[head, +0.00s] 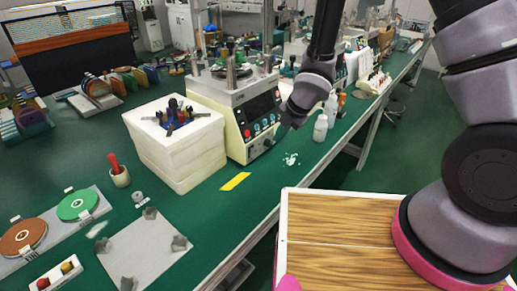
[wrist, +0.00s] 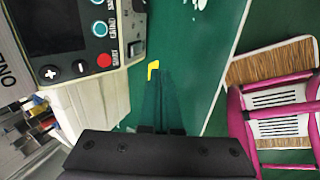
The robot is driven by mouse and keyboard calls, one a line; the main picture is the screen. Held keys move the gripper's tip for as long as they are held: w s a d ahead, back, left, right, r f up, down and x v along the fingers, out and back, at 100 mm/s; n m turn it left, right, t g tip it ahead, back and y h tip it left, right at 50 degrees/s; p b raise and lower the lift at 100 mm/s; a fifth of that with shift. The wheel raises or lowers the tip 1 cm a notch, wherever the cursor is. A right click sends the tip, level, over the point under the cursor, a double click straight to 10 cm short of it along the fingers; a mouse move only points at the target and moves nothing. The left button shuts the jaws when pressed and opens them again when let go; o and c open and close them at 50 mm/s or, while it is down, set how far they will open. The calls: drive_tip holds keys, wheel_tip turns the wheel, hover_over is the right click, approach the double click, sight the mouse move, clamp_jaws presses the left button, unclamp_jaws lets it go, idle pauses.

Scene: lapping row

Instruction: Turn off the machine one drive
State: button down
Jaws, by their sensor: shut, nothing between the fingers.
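A cream lapping machine (head: 233,148) stands on the green bench, its front panel holding a dark screen, a red button (head: 247,133) and several blue-ringed buttons. In the wrist view the panel (wrist: 72,40) fills the upper left, with the red button (wrist: 104,60), a blue-ringed button (wrist: 99,29) and a black rocker switch (wrist: 137,48) on the lower edge strip. My gripper (head: 279,138) is at the right front of this panel; its shut, empty fingers (wrist: 162,80) point past the panel's side, apart from the switch. The switch's position and the machine's label cannot be read.
A yellow strip (head: 235,181) lies on the bench before the machine. A white block stack (head: 170,150) stands to its left. White bottles (head: 320,127) stand to the right of my gripper. Lapping discs (head: 77,205) lie at the left. Bench top before the panel is mostly clear.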

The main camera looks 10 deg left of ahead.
sight(252, 152)
drive_tip(key=shift+s+a+f, duration=0.1)
drive_tip(key=shift+s+f, duration=0.05)
drive_tip(key=shift+f, duration=0.05)
drive_tip(key=x, duration=1)
drive_tip(key=shift+s, duration=0.1)
drive_tip(key=a, duration=0.1)
drive_tip(key=w+a, duration=0.1)
drive_tip(key=w, duration=0.1)
drive_tip(key=shift+a+r, duration=0.25)
drive_tip(key=shift+a, duration=0.15)
drive_tip(key=shift+w+a, duration=0.15)
drive_tip(key=shift+a, duration=0.15)
